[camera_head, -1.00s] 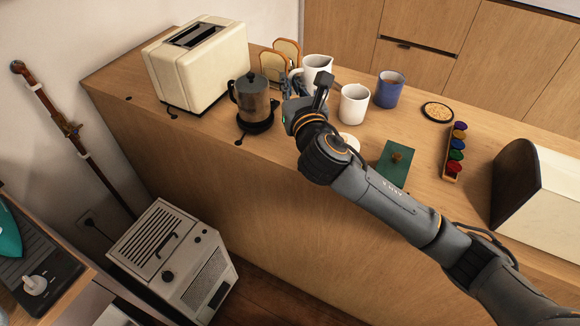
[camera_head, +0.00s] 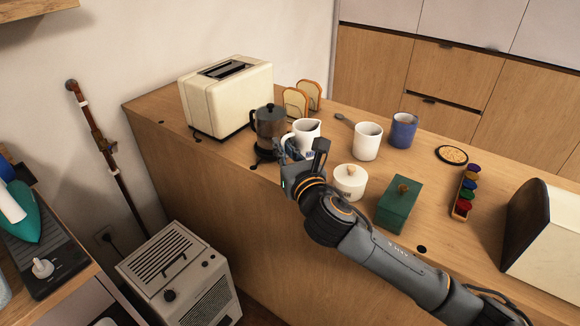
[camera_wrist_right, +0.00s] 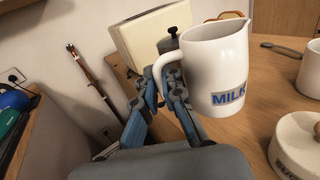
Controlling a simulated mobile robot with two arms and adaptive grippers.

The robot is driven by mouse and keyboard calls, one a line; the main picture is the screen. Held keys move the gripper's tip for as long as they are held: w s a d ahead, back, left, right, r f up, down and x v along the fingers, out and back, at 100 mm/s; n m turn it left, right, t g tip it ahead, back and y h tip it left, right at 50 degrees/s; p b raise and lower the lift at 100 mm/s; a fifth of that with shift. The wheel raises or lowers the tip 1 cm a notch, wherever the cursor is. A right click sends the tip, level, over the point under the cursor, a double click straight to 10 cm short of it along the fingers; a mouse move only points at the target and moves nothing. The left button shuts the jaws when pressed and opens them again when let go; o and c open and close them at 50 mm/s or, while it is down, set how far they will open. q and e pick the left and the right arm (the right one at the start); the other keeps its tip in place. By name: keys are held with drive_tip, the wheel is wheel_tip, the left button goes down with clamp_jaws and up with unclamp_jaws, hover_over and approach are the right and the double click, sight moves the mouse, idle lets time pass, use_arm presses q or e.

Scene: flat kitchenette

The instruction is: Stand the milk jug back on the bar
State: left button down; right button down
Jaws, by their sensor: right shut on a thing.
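The white milk jug (camera_head: 307,130) is near the front of the bar (camera_head: 240,205), to the right of the coffee pot. It also shows in the right wrist view (camera_wrist_right: 218,72), close to upright with a slight tilt, its blue MILK label facing the camera. My right gripper (camera_head: 294,152) is shut on the jug's handle, on the side toward the coffee pot; its fingers also show in the right wrist view (camera_wrist_right: 170,85). My gripper hides part of the jug's lower body in the head view. I cannot tell whether its base touches the bar. My left gripper is not in view.
The coffee pot (camera_head: 269,124) stands close left of the jug, with the toaster (camera_head: 228,98) behind. The lidded sugar pot (camera_head: 349,184), white mug (camera_head: 367,143) and green box (camera_head: 399,207) stand to the right. A spoon (camera_head: 343,118) lies behind.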

drive_tip(key=w+f, duration=0.2)
drive_tip(key=w+d+f+b, duration=0.1)
drive_tip(key=w+f, duration=0.1)
drive_tip(key=f, duration=0.1)
drive_tip(key=shift+w+f, duration=0.1)
drive_tip(key=shift+w, duration=0.05)
drive_tip(key=shift+w+d+f, duration=0.1)
drive_tip(key=shift+w+f, duration=0.05)
drive_tip(key=shift+f, duration=0.8)
drive_tip(key=shift+w+f, duration=0.1)
drive_tip(key=shift+f, duration=0.8)
use_arm(q)
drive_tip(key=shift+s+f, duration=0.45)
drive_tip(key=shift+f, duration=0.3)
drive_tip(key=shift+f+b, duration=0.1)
drive_tip(key=shift+b, duration=0.2)
use_arm(e)
drive_tip(key=shift+f, duration=0.2)
drive_tip(key=c, duration=1.5)
unclamp_jaws()
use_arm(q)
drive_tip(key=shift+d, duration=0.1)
use_arm(e)
drive_tip(key=shift+r, duration=0.1)
